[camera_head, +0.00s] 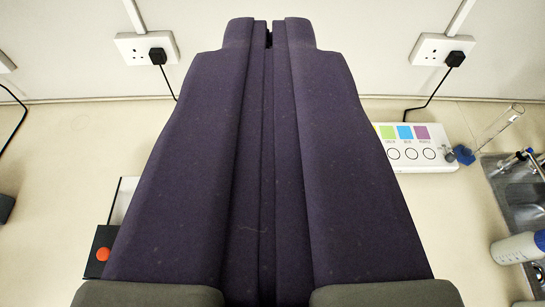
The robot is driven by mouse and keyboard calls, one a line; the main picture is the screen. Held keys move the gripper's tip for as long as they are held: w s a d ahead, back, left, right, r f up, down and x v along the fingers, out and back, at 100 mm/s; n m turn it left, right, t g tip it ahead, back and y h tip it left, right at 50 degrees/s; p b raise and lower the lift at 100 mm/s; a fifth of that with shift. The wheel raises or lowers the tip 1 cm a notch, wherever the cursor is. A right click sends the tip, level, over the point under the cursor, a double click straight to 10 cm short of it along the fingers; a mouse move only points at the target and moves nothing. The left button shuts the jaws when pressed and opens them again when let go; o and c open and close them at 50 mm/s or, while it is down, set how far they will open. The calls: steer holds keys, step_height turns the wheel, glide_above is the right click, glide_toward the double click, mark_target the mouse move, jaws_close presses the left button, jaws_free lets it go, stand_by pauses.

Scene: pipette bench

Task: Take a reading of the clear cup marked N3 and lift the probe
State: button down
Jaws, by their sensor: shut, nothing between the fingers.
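My gripper (268,36) fills the middle of the view, pointing away toward the back wall. Its two long dark purple fingers lie side by side and are shut, with only a thin seam and a small dark gap near the tips. Nothing shows between them. I see no clear cup marked N3 and no probe in this view. The fingers hide the middle of the bench.
A black box with an orange-red button (102,254) is at left, partly hidden. A white box with green, blue and purple squares (420,157) stands right. A tilted clear tube (500,123), metal sink (515,185) and white bottle (515,249) are far right. Bare bench (60,180) lies left.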

steer(key=w+f+n+g+p, duration=0.3)
steer(key=w+f+g+p, duration=0.15)
steer(key=w+p, duration=0.55)
steer(key=w+f+n+g+p, duration=0.3)
steer(key=w+f+n+p, duration=0.15)
steer(key=w+p, duration=0.55)
step_height(320, 180, down, 20)
steer(key=s+n+g+y+p, duration=0.1)
steer(key=n+g+p, duration=0.5)
steer(key=p, duration=1.1)
steer(key=shift+s+r+g, duration=0.2)
steer(key=shift+s+g, duration=0.55)
steer(key=shift+s, duration=0.05)
steer(key=shift+w+a+f+b, duration=0.15)
steer(key=shift+f+b, duration=0.6)
steer(key=shift+f, duration=1)
steer(key=shift+a+f+b, duration=0.25)
steer(key=shift+f+b, duration=0.5)
steer(key=shift+f, duration=0.95)
